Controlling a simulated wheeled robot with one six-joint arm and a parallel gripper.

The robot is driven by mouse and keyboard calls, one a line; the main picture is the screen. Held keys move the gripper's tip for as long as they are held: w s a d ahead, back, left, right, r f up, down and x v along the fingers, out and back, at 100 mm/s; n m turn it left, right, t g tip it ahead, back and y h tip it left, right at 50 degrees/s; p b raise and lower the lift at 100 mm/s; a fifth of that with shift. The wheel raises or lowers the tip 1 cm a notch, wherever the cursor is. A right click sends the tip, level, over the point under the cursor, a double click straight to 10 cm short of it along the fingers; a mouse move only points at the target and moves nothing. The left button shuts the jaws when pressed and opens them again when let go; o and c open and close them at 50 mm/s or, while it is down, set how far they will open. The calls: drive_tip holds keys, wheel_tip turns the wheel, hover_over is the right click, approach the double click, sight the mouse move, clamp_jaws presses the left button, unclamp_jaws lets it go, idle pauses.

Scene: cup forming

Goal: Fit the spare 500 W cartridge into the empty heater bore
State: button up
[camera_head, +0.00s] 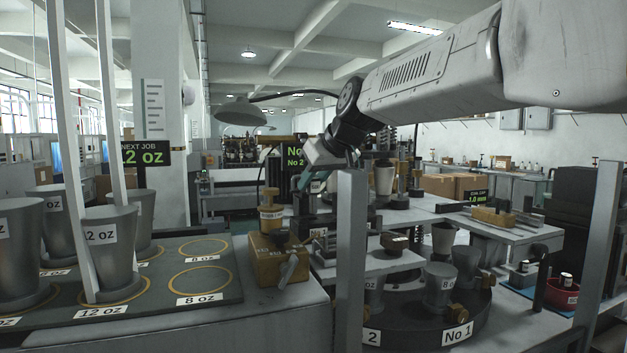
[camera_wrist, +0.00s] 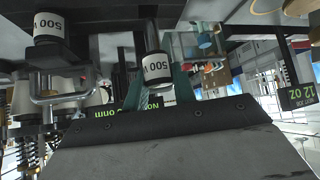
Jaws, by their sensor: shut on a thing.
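My gripper (camera_head: 312,178) hangs near the middle of the head view, above the machine behind the front post. In the wrist view, which looks upside down, the teal fingers of my gripper (camera_wrist: 159,80) are shut around a dark cartridge with a white "500 W" label (camera_wrist: 158,67). Another cartridge with a 500 W label (camera_wrist: 48,27) shows at the upper left, in or beside a metal clamp-like part (camera_wrist: 58,92), apart from my fingers. The empty heater bore cannot be made out in either view. The held cartridge is too small to tell in the head view.
A grey post (camera_head: 350,255) stands in front of the machine. A brass block with a lever (camera_head: 280,258) is left of it. Cup forms stand on the left table (camera_head: 215,287), and a turntable (camera_head: 410,325) carries more. A red bowl (camera_head: 562,292) is at right.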

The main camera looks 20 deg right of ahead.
drive_tip(key=shift+f, duration=0.75)
idle(4.5)
drive_tip(key=shift+r, duration=0.4)
idle(0.4)
drive_tip(key=shift+s+f, duration=0.1)
drive_tip(key=shift+f, duration=0.35)
idle(1.2)
drive_tip(key=shift+r, duration=0.1)
